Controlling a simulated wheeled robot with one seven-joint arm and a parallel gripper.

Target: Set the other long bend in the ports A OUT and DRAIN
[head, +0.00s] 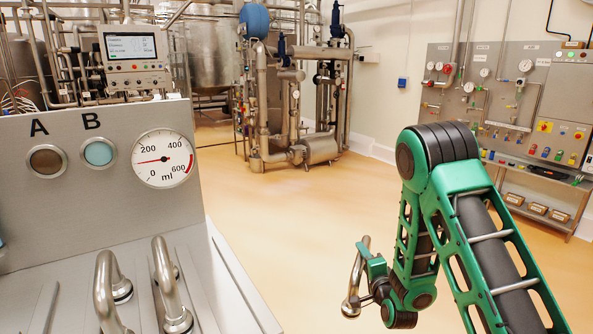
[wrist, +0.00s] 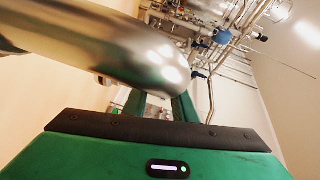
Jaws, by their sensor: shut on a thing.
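My gripper (head: 369,268) is shut on a polished steel pipe bend (head: 353,287), held over open floor to the right of the grey hopper panel. The bend hangs roughly upright in the head view. In the wrist view, the held bend (wrist: 120,58) crosses close in front of my green gripper and hides much of its fingers. Two other steel bends, a left one (head: 104,290) and a right one (head: 165,277), stand at the panel's lower front. Their lower ends are partly cut off by the frame edge. No A OUT or DRAIN label is readable.
The grey panel (head: 90,208) carries round windows A (head: 46,161) and B (head: 98,153) and a ml gauge (head: 162,159). Pipework (head: 300,120) stands at the back, a valve board (head: 500,90) on the right wall. The floor (head: 290,215) between is clear.

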